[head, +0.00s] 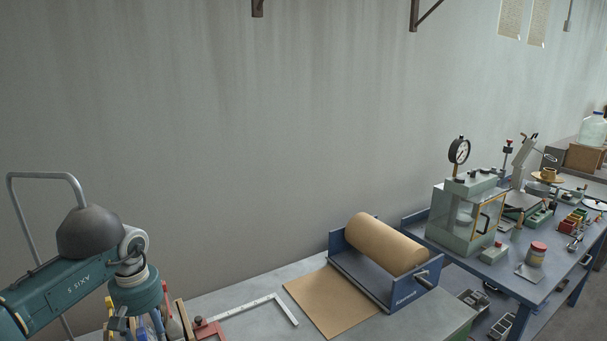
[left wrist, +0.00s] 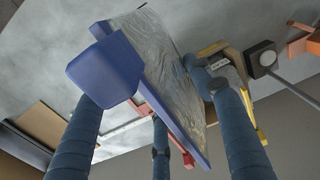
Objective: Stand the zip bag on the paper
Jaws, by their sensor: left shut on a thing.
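The zip bag (left wrist: 160,57) shows in the left wrist view as crinkled clear plastic with a blue strip along one edge. My left gripper (left wrist: 150,90) is shut on it, with blue-grey fingers on either side; the bag looks tilted in this view. In the head view my left gripper (head: 140,322) is at the lower left, and I cannot make out the bag there. The brown paper (head: 328,300) lies flat on the bench, drawn from a large roll (head: 385,244), to the right of my gripper. My right gripper is in neither view.
A white L-shaped square (head: 288,312) and a red clamp-like tool (head: 205,329) lie between my gripper and the paper. The roll sits in a blue dispenser (head: 402,291). The visible paper sheet is bare. A press with a gauge (head: 467,215) stands on the blue table farther right.

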